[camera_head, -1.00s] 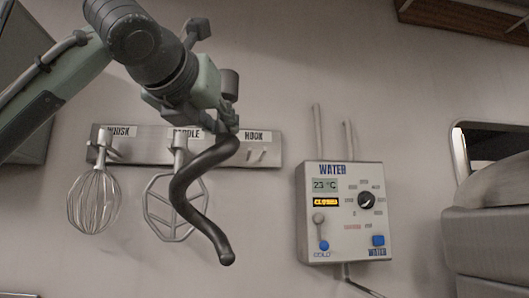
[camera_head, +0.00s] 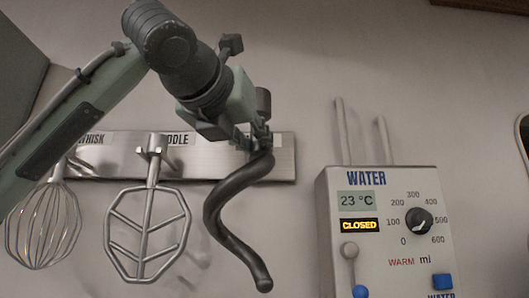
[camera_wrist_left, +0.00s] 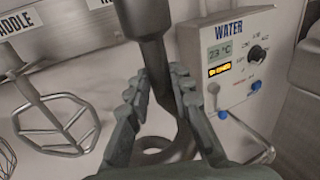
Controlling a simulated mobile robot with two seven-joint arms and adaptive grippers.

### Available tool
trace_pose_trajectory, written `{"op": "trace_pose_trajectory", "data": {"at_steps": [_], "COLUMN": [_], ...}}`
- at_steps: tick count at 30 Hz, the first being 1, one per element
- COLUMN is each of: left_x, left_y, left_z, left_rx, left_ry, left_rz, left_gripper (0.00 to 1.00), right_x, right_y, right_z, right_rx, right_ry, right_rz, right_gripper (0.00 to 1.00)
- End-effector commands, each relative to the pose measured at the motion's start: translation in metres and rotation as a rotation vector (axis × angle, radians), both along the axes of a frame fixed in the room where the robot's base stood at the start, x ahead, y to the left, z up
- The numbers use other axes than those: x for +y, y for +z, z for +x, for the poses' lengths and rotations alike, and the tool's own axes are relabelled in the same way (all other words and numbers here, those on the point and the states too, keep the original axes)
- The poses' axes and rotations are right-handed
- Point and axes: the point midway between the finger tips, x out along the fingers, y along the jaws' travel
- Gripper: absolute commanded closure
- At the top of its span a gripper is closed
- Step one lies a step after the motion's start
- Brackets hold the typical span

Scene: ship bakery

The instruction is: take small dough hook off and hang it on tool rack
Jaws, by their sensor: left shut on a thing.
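The small dough hook (camera_head: 226,208) is a dark grey spiral hanging down from my left gripper (camera_head: 258,140). My left gripper is shut on its upper shank. In the left wrist view the hook's shank (camera_wrist_left: 150,50) stands between the fingers (camera_wrist_left: 160,95), with its curl below. The tool rack (camera_head: 285,160) is a metal strip on the wall. In the head view the gripper and hook are in front of its right part, and they hide the hook label and peg. Whether the hook touches the rack cannot be told. My right gripper is not in view.
A whisk (camera_head: 43,225) and a flat paddle (camera_head: 148,235) hang on the rack to the left of the hook. A water control box (camera_head: 385,230) with pipes above is on the wall to the right. Bare wall lies between rack and box.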

Motion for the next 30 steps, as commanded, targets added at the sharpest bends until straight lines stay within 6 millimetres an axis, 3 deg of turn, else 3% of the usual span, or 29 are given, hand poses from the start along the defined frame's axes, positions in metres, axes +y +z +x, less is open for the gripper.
{"op": "trace_pose_trajectory", "data": {"at_steps": [14, 30], "left_x": [0.001, 0.001], "left_y": [0.003, 0.003], "left_z": [0.018, 0.057], "left_rx": [-0.004, -0.005], "left_ry": [0.0, 0.0], "left_rz": [-0.004, -0.004], "left_gripper": [1.0, 1.0], "right_x": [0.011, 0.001], "right_y": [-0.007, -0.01], "right_z": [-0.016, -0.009], "right_rx": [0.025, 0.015], "right_ry": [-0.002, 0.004], "right_rz": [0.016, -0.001], "right_gripper": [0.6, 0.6]}}
